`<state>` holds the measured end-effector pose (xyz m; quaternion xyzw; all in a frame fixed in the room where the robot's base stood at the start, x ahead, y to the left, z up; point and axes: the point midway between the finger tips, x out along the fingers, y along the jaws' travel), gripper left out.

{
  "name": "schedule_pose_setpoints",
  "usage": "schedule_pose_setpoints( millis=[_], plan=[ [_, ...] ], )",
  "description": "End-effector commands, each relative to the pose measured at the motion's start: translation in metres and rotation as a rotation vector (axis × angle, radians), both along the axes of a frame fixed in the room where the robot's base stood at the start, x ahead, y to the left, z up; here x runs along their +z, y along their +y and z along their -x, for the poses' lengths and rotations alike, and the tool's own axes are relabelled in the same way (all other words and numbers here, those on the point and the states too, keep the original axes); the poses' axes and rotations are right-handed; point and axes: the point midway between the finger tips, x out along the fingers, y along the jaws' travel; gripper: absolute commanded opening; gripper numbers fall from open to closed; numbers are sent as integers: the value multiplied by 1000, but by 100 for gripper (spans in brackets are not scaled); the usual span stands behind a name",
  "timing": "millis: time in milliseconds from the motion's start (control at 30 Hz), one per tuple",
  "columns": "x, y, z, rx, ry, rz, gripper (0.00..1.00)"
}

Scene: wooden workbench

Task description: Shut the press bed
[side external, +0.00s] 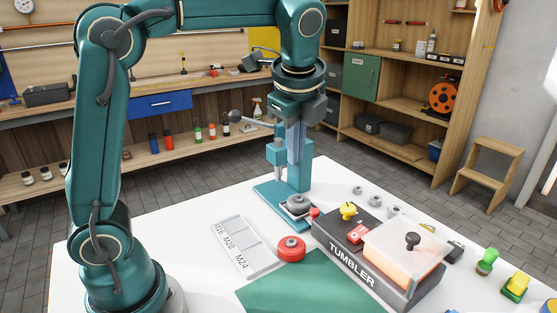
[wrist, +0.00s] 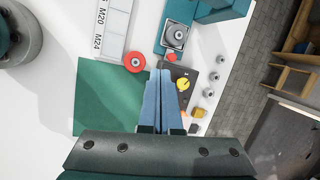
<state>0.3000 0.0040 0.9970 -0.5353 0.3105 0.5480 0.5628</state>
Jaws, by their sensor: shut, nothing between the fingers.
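The teal press (side external: 268,205) stands at the back of the white table, with a lever ending in a grey ball. Its bed (side external: 297,206) carries a round grey seat and lies in front of the column, with a small red knob (side external: 314,212) at its front. In the wrist view the bed (wrist: 174,37) is at the top, with the red knob (wrist: 171,57) just below it. My gripper (side external: 297,160) is shut and empty, pointing down, and overlaps the press column in the side view. In the wrist view its blue fingertips (wrist: 160,72) appear just below the knob; contact cannot be told.
A dark tumbler box (side external: 345,262) with a yellow knob, red switch and clear lid (side external: 405,245) stands right of the press. A labelled grey tray (side external: 243,247), a red round part (side external: 291,248) and a green mat (side external: 300,288) lie in front. Several small grey parts lie behind the tumbler.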

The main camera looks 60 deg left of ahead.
Motion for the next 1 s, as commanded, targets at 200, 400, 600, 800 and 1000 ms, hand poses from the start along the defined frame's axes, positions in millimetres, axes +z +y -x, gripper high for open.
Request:
schedule_pose_setpoints(
  millis=[200, 400, 600, 800, 1000],
  plan=[
    [-44, 0, -41, -137, 159, -90, 0],
    [-82, -4, -55, -156, 240, -110, 0],
    [-101, -4, -52, -162, 281, -111, 0],
    [-126, 7, -51, -162, 284, -112, 0],
    [-160, 20, -51, -161, 283, -110, 0]
  ],
)
